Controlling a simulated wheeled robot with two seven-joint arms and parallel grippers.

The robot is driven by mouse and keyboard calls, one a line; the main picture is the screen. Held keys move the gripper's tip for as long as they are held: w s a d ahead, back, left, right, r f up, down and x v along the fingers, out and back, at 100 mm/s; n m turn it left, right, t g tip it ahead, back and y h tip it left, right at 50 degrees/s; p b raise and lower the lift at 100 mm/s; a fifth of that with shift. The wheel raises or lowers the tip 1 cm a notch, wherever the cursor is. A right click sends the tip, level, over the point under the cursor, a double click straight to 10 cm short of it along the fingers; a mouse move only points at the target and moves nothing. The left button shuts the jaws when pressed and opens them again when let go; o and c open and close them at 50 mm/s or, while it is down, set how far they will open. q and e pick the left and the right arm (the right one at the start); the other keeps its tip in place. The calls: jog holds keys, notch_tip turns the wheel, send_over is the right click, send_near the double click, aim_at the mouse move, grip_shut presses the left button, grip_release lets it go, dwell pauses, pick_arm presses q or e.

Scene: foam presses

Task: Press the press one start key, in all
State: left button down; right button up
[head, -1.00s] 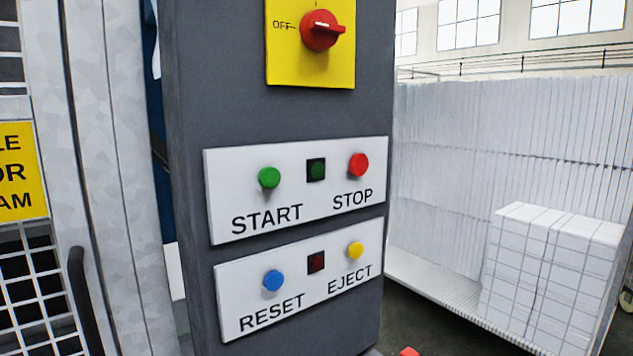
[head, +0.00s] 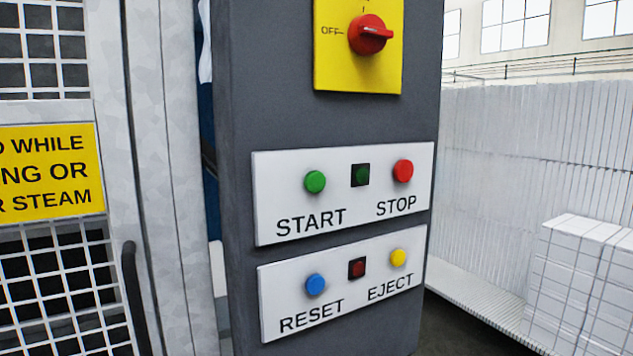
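A grey control post (head: 340,120) stands in the middle of the head view. Its upper white plate (head: 270,200) carries a round green START key (head: 315,182), a dark green square lamp (head: 361,175) and a red STOP key (head: 403,170). The lower white plate (head: 274,310) carries a blue RESET key (head: 316,285), a dark red square lamp (head: 356,268) and a yellow EJECT key (head: 398,257). Both lamps look unlit. No label for press one shows. Neither of my grippers is in view.
A red rotary switch (head: 369,34) on a yellow plate (head: 330,70) sits above the keys. At left are a mesh guard (head: 55,270), a yellow warning sign (head: 45,170) and a black handle (head: 133,300). White foam blocks (head: 580,280) stand at right.

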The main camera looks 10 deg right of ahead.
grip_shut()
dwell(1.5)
